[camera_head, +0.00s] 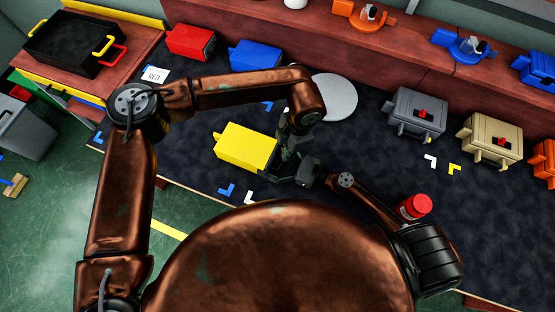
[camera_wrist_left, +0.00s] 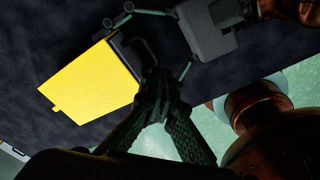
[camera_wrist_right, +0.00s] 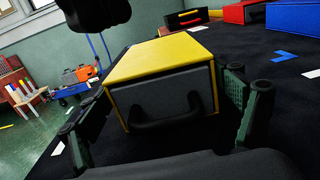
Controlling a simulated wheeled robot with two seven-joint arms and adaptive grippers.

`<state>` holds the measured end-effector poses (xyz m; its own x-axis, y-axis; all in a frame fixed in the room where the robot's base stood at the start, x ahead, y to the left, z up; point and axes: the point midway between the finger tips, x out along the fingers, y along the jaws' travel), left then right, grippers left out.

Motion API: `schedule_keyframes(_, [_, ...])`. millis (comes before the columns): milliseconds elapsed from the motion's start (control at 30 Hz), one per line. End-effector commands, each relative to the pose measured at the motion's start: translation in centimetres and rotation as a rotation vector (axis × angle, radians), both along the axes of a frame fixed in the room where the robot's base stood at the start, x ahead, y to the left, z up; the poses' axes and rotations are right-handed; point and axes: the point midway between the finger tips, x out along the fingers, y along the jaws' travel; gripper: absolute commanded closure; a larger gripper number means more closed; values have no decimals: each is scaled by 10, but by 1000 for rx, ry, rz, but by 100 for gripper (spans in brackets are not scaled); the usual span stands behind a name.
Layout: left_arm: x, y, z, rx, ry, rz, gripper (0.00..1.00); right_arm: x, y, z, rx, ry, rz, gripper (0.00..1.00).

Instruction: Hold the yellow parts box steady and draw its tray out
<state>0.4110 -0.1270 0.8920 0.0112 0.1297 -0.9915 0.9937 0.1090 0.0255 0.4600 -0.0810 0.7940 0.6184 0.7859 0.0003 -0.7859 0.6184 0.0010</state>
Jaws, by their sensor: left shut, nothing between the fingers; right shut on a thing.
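The yellow parts box (camera_head: 245,147) lies on the dark mat. In the right wrist view, its yellow shell (camera_wrist_right: 160,58) frames a dark tray front (camera_wrist_right: 165,95) with a black handle (camera_wrist_right: 168,118). My left gripper (camera_head: 288,148) is shut and empty. In the left wrist view, its fingertips (camera_wrist_left: 155,92) meet near the dark tray front (camera_wrist_left: 125,52); whether they touch the handle cannot be told. The tray front looks about flush with the shell.
A round white disc (camera_head: 334,97) lies behind my grippers. Red (camera_head: 190,42) and blue (camera_head: 255,55) boxes stand at the back; grey (camera_head: 416,112) and tan (camera_head: 490,137) boxes stand right. A red can (camera_head: 414,206) is near my right arm. The mat left of the yellow box is mostly clear.

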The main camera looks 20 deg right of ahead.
Motion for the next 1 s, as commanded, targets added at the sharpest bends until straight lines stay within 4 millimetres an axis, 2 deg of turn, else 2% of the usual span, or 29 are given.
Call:
schedule_keyframes(100, [-1, -2, 2, 73, -29, -276, 100, 0, 0, 0, 1, -1, -1, 52])
schedule_keyframes(200, [-1, -2, 4, 131, -38, -465, 100, 0, 0, 0, 1, -1, -1, 52])
schedule_keyframes(400, [0, -1, 6, 210, -38, -696, 100, 0, 0, 0, 1, -1, -1, 52])
schedule_keyframes(633, [3, 3, -6, 229, -33, -750, 100, 0, 0, 0, 1, -1, -1, 52])
schedule_keyframes(1000, [16, 21, -66, 228, -33, -745, 100, 0, 0, 1, 1, -1, 0, 52])
